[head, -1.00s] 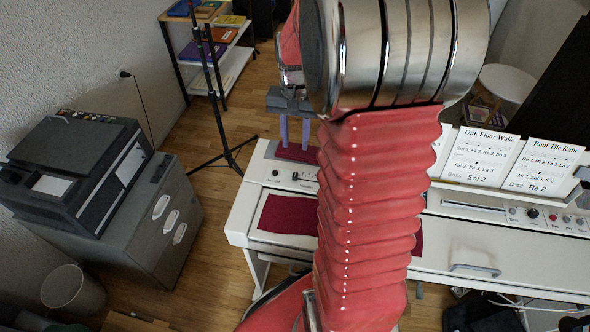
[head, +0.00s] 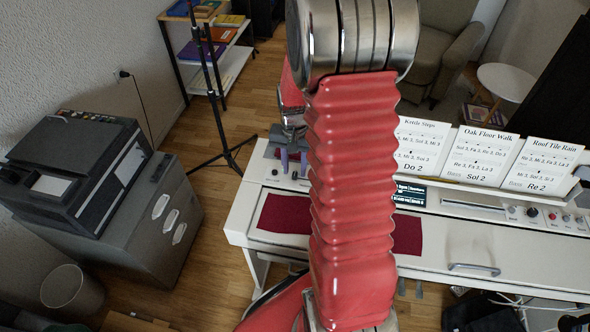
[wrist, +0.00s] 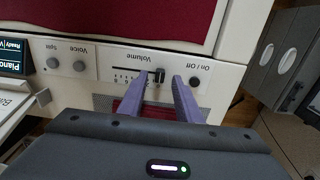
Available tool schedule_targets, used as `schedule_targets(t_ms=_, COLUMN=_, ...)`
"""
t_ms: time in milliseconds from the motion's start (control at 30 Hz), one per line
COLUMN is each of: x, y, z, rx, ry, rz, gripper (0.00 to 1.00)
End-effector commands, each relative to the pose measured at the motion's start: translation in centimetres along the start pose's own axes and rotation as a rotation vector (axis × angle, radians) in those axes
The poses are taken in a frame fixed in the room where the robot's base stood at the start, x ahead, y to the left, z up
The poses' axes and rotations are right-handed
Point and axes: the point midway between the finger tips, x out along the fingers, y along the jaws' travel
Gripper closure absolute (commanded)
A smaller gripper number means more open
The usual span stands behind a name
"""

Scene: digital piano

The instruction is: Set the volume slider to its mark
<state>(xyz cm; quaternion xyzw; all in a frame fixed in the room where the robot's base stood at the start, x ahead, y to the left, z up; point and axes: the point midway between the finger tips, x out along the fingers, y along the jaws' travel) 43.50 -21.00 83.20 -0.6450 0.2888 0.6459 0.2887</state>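The volume slider's black knob (wrist: 159,76) stands at the right end of its dark slot (wrist: 128,69) in the wrist view, close to the On / Off button (wrist: 194,81). The Volume label and scale marks appear upside down; which one is the set mark I cannot tell. My gripper (wrist: 161,85) is open, its two purple fingers on either side of the knob with gaps visible. Whether the tips reach the knob's height is unclear. In the head view my gripper (head: 291,160) is over the left end of the piano's control panel (head: 270,177), and the slider cannot be made out.
Split and Voice knobs (wrist: 67,65) and a small display (wrist: 11,57) lie left of the slider in the wrist view. Dark red cloth (head: 285,213) covers part of the piano front. Song cards (head: 480,155) stand on the piano. A tripod stand (head: 222,130) is behind left.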

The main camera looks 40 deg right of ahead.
Motion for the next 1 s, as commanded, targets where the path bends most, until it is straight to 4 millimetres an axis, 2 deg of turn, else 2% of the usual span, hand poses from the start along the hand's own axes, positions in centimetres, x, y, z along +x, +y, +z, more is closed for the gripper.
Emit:
schedule_targets(t_ms=200, x=1.6, y=0.0, z=0.0, rx=0.000, ry=0.000, rz=0.000, gripper=0.69)
schedule_targets(t_ms=500, x=1.7, y=0.1, z=-0.1, rx=0.002, ry=0.001, rz=0.000, gripper=0.69)
schedule_targets(t_ms=933, x=1.7, y=0.1, z=-0.1, rx=0.001, ry=0.001, rz=0.000, gripper=0.99)
schedule_targets(t_ms=1000, x=1.7, y=0.1, z=-0.1, rx=0.001, ry=0.001, rz=0.000, gripper=1.00)
